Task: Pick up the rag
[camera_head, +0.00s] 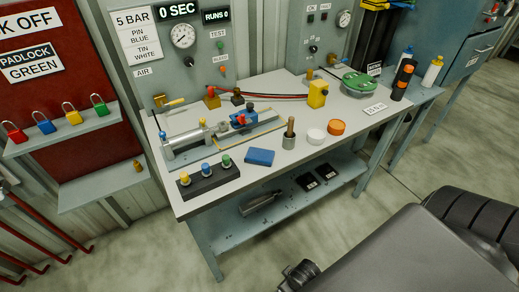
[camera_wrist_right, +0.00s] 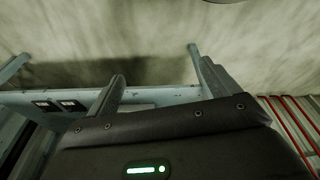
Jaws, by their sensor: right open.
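The blue rag (camera_head: 260,157) looks like a flat folded pad. It lies on the front part of the grey bench top (camera_head: 225,190), right of the black block with colored knobs. Nothing is touching it from above. My right gripper (camera_wrist_right: 158,82) shows in the right wrist view with its two fingers apart and nothing between them. Pale floor and part of a bench frame lie beyond the fingers. The rag is not visible in that view. My left gripper is not in view.
A black block (camera_head: 208,178) with yellow, blue and green knobs, a cup with a brush (camera_head: 289,140), a white lid (camera_head: 316,136) and an orange lid (camera_head: 336,127) stand around the rag. A metal cylinder assembly (camera_head: 187,142) lies behind. A lower shelf (camera_head: 240,228) holds dark plates.

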